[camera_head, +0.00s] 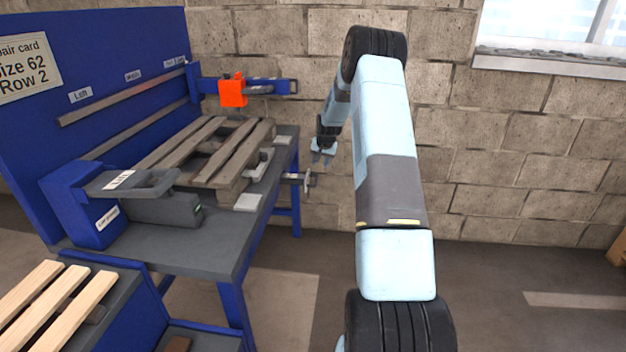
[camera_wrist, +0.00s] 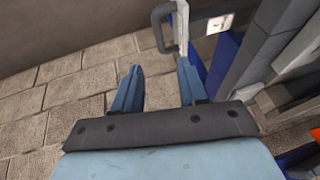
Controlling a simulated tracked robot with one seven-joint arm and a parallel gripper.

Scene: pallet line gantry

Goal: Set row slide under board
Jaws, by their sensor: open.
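A weathered wooden pallet (camera_head: 212,148) lies on the dark bench top, its boards running away from me. A grey handle (camera_head: 308,180) on a short rod sticks out of the bench's right side, below the pallet; I cannot tell if it belongs to the row slide. My gripper (camera_head: 322,157) is open and empty, in the air right of the bench, a little above and beyond that handle. In the wrist view, my two blue fingers (camera_wrist: 158,88) stand apart with a grey loop handle (camera_wrist: 163,30) ahead of them, near the right finger. No contact shows clearly.
A blue back panel carries a card (camera_head: 27,68) reading "Size 62 Row 2". A red-orange block (camera_head: 233,90) sits on the blue rear arm. A grey lever clamp (camera_head: 130,182) stands at the front left. Pale slats (camera_head: 60,305) lie lower left. Floor right of the bench is clear.

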